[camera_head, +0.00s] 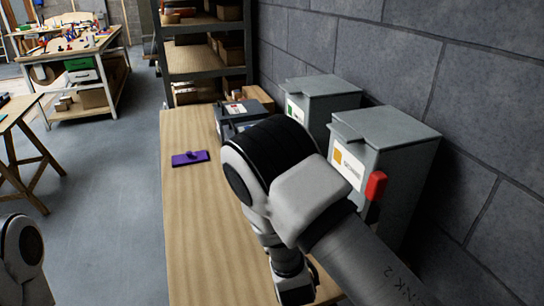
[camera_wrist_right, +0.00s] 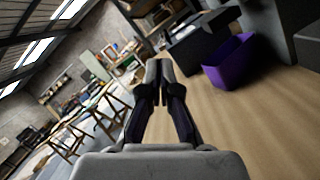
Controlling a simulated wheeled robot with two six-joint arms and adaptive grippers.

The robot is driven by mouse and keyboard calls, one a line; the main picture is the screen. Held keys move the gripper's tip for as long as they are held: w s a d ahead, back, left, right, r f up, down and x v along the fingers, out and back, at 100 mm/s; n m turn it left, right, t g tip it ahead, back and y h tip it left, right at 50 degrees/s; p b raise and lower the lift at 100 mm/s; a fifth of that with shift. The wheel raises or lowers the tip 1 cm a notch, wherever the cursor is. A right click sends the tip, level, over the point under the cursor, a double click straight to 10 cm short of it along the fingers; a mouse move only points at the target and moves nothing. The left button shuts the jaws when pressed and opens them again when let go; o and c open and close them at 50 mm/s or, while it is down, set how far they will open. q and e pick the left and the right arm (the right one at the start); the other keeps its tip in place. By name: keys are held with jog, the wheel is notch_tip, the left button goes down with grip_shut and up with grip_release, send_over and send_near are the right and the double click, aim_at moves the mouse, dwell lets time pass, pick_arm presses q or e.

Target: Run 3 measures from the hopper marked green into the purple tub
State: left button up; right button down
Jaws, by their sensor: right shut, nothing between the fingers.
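Two grey lidded hoppers stand by the wall in the head view. The far hopper (camera_head: 325,92) has a white label with a green mark (camera_head: 292,109). The near hopper (camera_head: 400,150) has a yellow-marked label (camera_head: 348,163) and a red lever (camera_head: 376,185). The purple tub (camera_wrist_right: 230,64) stands on the table in the right wrist view; it appears hidden behind my right arm in the head view. My right gripper (camera_wrist_right: 158,70) is shut and empty, with the tub to the right of its fingers. My left arm shows at lower left; its gripper is out of view.
A flat purple piece with a raised grip (camera_head: 190,158) lies on the wooden table (camera_head: 200,230). A dark box (camera_head: 238,115) sits at the table's far end, before a shelf rack (camera_head: 200,55). The table's left side is mostly clear.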

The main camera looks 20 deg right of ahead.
jog(key=w+d+r+p, duration=0.3)
jog(key=w+r+p, duration=0.2)
jog(key=w, duration=0.4)
jog(key=shift+w+d+r+p, duration=0.2)
jog(key=shift+w+p, duration=0.15)
jog(key=shift+p, duration=0.3)
jog(key=shift+w+f, duration=0.15)
